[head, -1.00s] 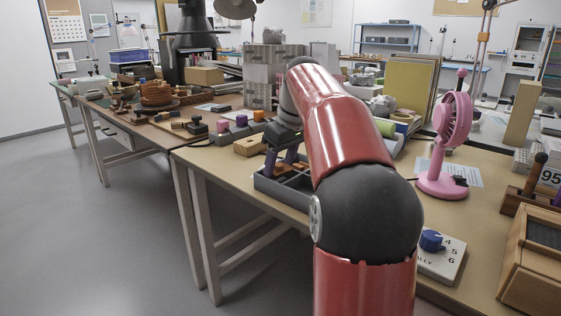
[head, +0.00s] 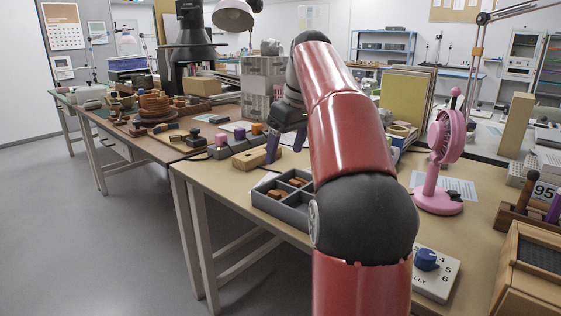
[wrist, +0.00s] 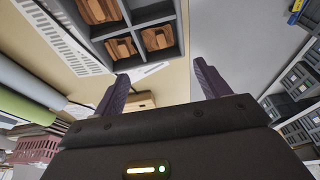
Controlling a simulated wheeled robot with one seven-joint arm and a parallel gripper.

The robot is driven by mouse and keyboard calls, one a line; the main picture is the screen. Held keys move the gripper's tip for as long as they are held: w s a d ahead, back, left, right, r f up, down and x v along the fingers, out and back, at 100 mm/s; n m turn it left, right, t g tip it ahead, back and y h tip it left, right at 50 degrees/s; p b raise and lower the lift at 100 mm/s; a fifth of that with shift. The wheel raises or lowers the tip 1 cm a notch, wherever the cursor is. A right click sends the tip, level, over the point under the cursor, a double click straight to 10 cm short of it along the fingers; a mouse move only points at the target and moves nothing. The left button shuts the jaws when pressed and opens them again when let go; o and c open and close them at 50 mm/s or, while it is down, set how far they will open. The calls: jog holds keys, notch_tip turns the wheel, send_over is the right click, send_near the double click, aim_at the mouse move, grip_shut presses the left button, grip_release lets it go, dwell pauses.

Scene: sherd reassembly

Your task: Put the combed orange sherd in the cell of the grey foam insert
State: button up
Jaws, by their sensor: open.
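The grey foam insert (head: 283,212) lies in a tray-like block on the near table, partly behind my arm; it also shows at the top of the wrist view (wrist: 133,27). Orange sherds (head: 277,193) sit in its cells. In the wrist view three show: one at upper left (wrist: 98,10), one below it (wrist: 121,48) and one to the right (wrist: 157,38). They have darker stripes; I cannot tell which is the combed one. My gripper (head: 286,143) has purple fingers, open and empty, above the table behind the insert; it also shows in the wrist view (wrist: 160,74).
A wooden block (head: 257,157) stands close to my gripper. A pink fan (head: 437,190) and a white box with a blue knob (head: 437,272) stand right of my arm. Grey stacked boxes (head: 268,85) stand behind. Bare table lies beside the insert.

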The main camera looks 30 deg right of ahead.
jog(key=shift+p+v, duration=0.35)
jog(key=shift+v, duration=1.4)
jog(key=s+a+f+m+t+h, duration=0.1)
jog(key=s+a+f+m+t, duration=0.15)
jog(key=s+a+f, duration=1.05)
jog(key=s+a+f+m, duration=0.1)
jog(key=s+a+f, duration=0.3)
jog(key=s+f, duration=0.5)
jog(key=shift+s, duration=0.6)
